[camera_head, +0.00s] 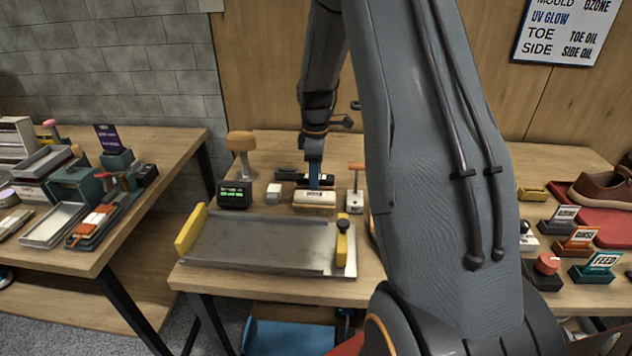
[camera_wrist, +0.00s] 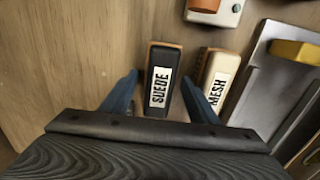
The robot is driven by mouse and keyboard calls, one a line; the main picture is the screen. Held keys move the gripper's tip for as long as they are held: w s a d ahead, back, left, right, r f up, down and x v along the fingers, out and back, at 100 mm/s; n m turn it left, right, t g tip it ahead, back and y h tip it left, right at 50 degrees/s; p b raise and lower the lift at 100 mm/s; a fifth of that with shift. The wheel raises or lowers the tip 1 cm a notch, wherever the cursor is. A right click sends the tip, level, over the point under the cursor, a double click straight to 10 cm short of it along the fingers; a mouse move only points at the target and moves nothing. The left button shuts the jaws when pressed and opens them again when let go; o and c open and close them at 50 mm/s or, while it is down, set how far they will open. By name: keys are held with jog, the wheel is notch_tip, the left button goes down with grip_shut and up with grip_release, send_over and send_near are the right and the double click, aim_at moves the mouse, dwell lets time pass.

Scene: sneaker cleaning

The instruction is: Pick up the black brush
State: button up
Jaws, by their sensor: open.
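The black brush (camera_wrist: 158,88), with a white SUEDE label, lies on the wooden table between my fingers in the wrist view. Its far end reaches past the fingertips. My gripper (camera_wrist: 160,80) is open, with one blue finger on each side of the brush and no visible grip on it. In the head view, the black brush (camera_head: 288,175) shows behind a cream brush, partly hidden by my gripper (camera_head: 314,186). I cannot tell the exact height of the fingertips above the table.
The cream MESH brush (camera_wrist: 218,82) lies close beside my right finger. A grey metal tray (camera_head: 262,243) with yellow end blocks is in front. A small white device (camera_head: 355,201) stands right of the brushes, a dark display box (camera_head: 235,194) left. Bare wood is left of the black brush in the wrist view.

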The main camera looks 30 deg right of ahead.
jog(key=shift+f, duration=0.35)
jog(key=shift+c, duration=0.5)
jog(key=c, duration=1)
notch_tip(320, 180, up, 10)
jog(key=shift+r+b, duration=0.1)
jog(key=shift+b, duration=1)
jog(key=shift+c, duration=0.2)
